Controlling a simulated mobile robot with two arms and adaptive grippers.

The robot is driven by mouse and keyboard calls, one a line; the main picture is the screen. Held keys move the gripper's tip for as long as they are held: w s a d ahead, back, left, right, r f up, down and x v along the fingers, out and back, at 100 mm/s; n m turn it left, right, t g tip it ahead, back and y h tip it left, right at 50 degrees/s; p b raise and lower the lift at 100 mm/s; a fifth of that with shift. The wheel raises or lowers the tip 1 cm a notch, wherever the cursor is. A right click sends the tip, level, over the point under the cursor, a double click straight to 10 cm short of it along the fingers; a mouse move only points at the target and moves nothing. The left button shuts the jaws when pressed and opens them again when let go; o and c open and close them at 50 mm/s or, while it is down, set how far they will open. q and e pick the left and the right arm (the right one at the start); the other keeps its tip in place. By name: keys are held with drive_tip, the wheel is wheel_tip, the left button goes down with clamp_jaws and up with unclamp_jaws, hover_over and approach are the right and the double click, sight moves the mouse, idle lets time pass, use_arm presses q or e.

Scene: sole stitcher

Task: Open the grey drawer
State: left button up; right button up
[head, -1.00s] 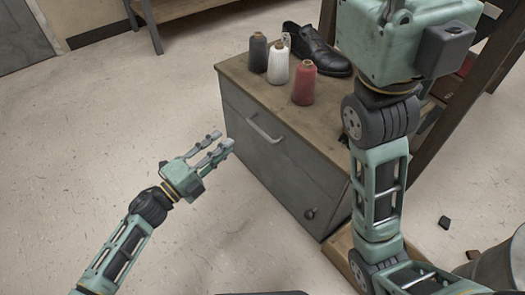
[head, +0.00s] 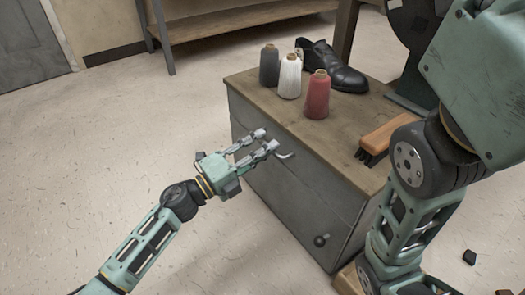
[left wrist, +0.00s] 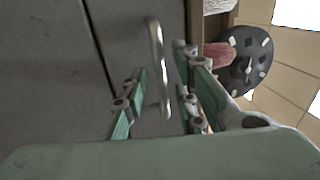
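The grey drawer (head: 285,205) is shut, forming the front of a wood-topped cabinet. Its metal bar handle (head: 287,155) is partly hidden by my left gripper (head: 269,140), which is at the upper part of the drawer front. In the left wrist view, the handle (left wrist: 159,75) stands between the two spread fingers of my left gripper (left wrist: 160,62), against the drawer front (left wrist: 60,80). The gripper is open; I cannot tell whether either finger touches the handle. My right arm shows at the right of the head view, but its gripper is out of frame.
On the cabinet top (head: 245,85) stand a dark spool (head: 269,66), a white spool (head: 290,76), a red spool (head: 317,97), a black shoe (head: 340,72) and a wooden brush (head: 388,137). A round knob (head: 321,240) sits low on the front. The floor to the left is clear.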

use_arm(q)
drive_tip(key=shift+c, duration=0.6)
clamp_jaws()
